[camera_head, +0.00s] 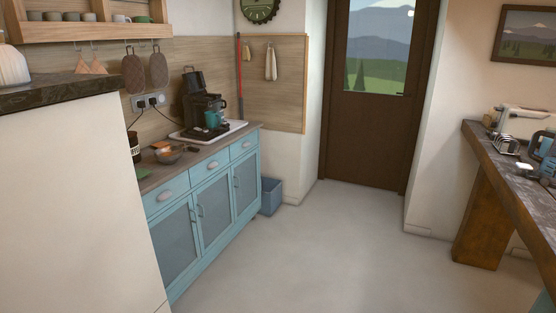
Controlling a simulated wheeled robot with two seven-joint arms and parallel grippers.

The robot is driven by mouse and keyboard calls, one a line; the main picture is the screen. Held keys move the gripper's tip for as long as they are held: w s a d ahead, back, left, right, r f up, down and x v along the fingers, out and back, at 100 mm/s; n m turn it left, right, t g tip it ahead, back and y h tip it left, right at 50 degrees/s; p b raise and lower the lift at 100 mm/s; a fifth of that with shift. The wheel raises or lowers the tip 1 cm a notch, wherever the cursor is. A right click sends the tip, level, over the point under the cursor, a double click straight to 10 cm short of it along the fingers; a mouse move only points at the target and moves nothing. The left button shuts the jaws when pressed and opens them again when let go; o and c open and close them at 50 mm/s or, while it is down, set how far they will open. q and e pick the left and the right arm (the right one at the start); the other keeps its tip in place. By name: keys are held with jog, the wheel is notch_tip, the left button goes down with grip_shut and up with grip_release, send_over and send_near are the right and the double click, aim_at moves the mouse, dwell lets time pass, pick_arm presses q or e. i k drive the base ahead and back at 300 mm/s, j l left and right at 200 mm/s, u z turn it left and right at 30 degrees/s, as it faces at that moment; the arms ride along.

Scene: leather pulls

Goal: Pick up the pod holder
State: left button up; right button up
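I cannot make out a pod holder for certain. A small silvery rack-like object (507,145) stands on the dark-topped counter (481,148) at the right; it is too small to tell whether it is the pod holder. A black coffee machine (205,108) with a teal cup (211,119) at its front stands on a white tray (237,126) on the blue cabinet (216,199) at the left. Neither of my grippers is in view.
A blue bin (270,197) stands on the floor beside the cabinet. A pale wall block with a dark top (60,95) fills the near left. The pale floor (330,255) between cabinet and right counter is clear.

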aim_at(189, 148)
jog(key=i+z, duration=0.45)
jog(key=i, duration=0.95)
jog(key=i+u, duration=0.65)
jog(key=u, duration=0.3)
jog(key=i+l+u, duration=0.2)
jog(key=i+u, duration=0.25)
jog(key=i+l+u, duration=0.15)
jog(key=l+u, duration=0.15)
jog(key=u, duration=0.15)
